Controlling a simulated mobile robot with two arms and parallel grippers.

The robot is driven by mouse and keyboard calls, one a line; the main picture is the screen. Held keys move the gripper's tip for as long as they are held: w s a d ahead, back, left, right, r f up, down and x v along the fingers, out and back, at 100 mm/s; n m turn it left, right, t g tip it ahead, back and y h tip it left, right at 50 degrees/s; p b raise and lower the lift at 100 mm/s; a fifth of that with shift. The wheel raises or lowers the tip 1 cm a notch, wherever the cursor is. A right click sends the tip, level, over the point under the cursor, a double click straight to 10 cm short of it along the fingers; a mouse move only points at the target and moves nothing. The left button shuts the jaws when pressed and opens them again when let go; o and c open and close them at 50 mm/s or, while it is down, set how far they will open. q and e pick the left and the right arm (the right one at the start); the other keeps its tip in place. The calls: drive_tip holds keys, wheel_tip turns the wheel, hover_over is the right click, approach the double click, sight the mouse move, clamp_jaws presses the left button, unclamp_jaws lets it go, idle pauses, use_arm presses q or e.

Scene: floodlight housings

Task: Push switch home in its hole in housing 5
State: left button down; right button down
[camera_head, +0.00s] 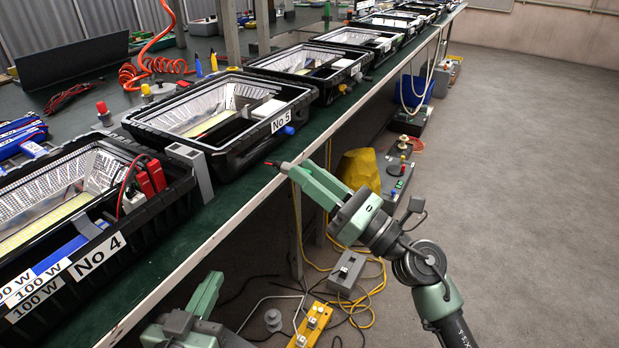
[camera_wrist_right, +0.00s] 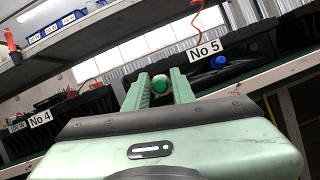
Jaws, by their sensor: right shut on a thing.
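Housing 5 (camera_head: 230,160) is an open black case labelled No 5 on the green bench, with a blue knob (camera_head: 289,130) on its front wall. The label and knob (camera_wrist_right: 219,62) also show in the right wrist view. My right gripper (camera_head: 284,168) is in front of the bench edge, right of and below the label, apart from the housing. It is shut on a small switch (camera_head: 271,163), dark and reddish at its tip; the wrist view shows a green round end (camera_wrist_right: 160,84) between the fingers. The switch hole is not clearly visible. My left gripper (camera_head: 212,282) is low, below the bench; its jaw opening is unclear.
Housing 4 (camera_head: 160,215) stands to the left, with red clips inside. More housings (camera_head: 308,62) continue along the bench. The bench edge (camera_head: 240,217) runs diagonally. Below are a yellow bag (camera_head: 360,170), cables and a yellow box (camera_head: 310,325). The floor at right is clear.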

sight(283, 171)
use_arm(q)
drive_tip(key=shift+r, duration=0.1)
use_arm(e)
drive_tip(key=shift+w+a+r, duration=0.1)
drive_tip(key=shift+a, duration=0.05)
drive_tip(key=shift+w+a, duration=0.35)
drive_tip(key=shift+a, duration=0.2)
drive_tip(key=shift+w+a, duration=0.35)
drive_tip(key=shift+a, duration=0.2)
drive_tip(key=shift+w+a, duration=0.55)
drive_tip(key=shift+a, duration=0.25)
drive_tip(key=shift+w+a, duration=0.25)
drive_tip(key=shift+a, duration=0.1)
use_arm(q)
drive_tip(key=shift+w+r, duration=0.1)
drive_tip(key=shift+r, duration=0.05)
use_arm(e)
drive_tip(key=shift+w+a, duration=0.25)
drive_tip(key=shift+a, duration=0.2)
use_arm(q)
drive_tip(key=shift+w+d+r+t, duration=0.1)
drive_tip(key=shift+d+r+t, duration=0.05)
drive_tip(key=shift+r+t, duration=0.4)
use_arm(e)
drive_tip(key=shift+w+a, duration=0.55)
drive_tip(key=shift+a, duration=0.2)
